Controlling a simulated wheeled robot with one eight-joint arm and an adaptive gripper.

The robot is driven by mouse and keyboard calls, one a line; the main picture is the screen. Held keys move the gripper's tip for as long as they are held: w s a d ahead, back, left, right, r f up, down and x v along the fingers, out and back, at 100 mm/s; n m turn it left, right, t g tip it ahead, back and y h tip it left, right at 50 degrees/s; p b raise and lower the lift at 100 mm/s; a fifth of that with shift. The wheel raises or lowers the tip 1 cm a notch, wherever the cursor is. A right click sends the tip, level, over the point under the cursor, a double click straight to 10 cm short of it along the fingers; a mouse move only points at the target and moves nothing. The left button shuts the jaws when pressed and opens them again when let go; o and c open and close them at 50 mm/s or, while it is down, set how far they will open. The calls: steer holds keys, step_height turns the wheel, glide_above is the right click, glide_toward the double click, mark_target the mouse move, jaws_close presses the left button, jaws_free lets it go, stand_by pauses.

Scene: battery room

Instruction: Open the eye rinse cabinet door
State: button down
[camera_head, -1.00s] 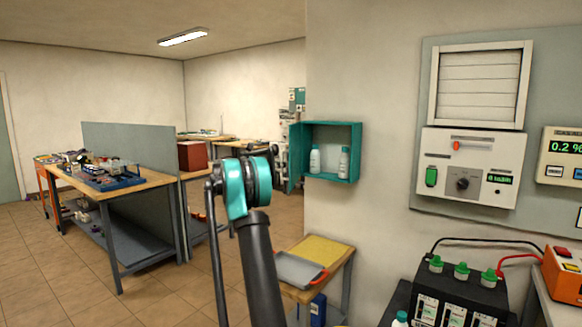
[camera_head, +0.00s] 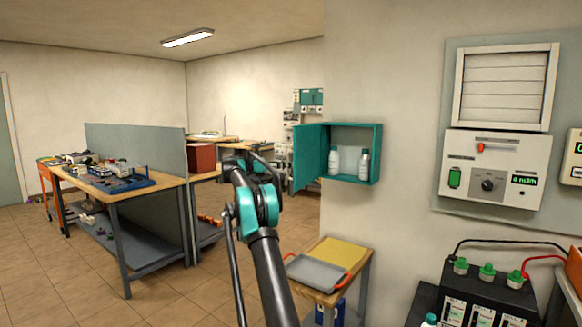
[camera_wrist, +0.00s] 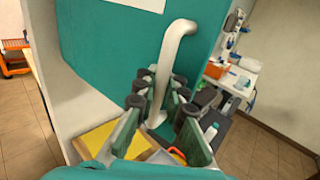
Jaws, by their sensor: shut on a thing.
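The eye rinse cabinet (camera_head: 376,155) is a teal box on the wall, with two white bottles (camera_head: 364,164) inside. Its teal door (camera_head: 308,158) stands open, swung out to the left, and the inside shows in the head view. In the wrist view the door's outer face (camera_wrist: 120,60) fills the upper left, with a pale curved handle (camera_wrist: 178,45) on it. My gripper (camera_wrist: 160,97) is shut on the handle, its dark padded fingers on both sides of the bar. In the head view my arm hides most of the gripper.
Below the cabinet stands a small wooden table with a yellow mat (camera_head: 338,252) and a grey tray (camera_head: 317,272). A black battery (camera_head: 480,300) and a wall panel (camera_head: 492,180) are at right. A workbench (camera_head: 125,190) is at left, with open floor between.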

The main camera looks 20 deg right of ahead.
steer(key=shift+a+f, duration=0.1)
steer(key=shift+a, duration=0.15)
steer(key=c, duration=1.9)
jaws_free()
steer(key=shift+a, duration=0.15)
steer(key=v, duration=1.1)
steer(key=shift+w+a, duration=0.15)
steer(key=shift+a, duration=0.2)
